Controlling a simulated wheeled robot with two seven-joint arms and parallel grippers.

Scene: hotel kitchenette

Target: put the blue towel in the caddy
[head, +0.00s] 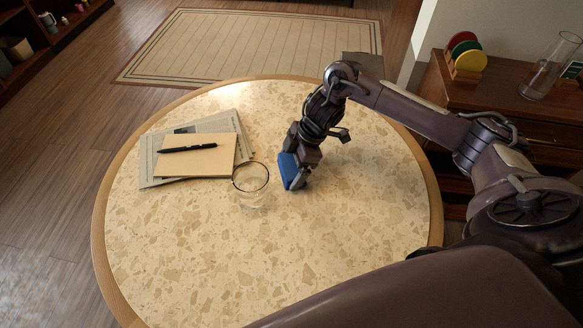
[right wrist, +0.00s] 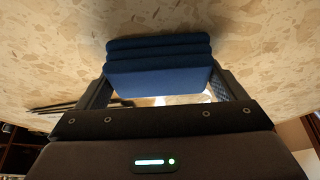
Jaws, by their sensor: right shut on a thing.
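The blue towel (head: 288,171) is a small folded block at the middle of the round table, just right of a clear glass. My right gripper (head: 296,178) points down and is shut on it. In the right wrist view the towel (right wrist: 160,58) shows several stacked folds and sits between the two fingers of the gripper (right wrist: 162,88). The towel is at or just above the tabletop; I cannot tell if it touches. No caddy shows in either view. My left gripper is not in view.
The round speckled table (head: 190,265) is bare at the front and right. A clear glass (head: 250,184) stands close left of the towel. A notepad (head: 205,162) with a black pen (head: 189,149) lies on papers. A wooden cabinet (head: 500,105) at right holds coloured discs (head: 466,56) and a glass vessel (head: 548,68).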

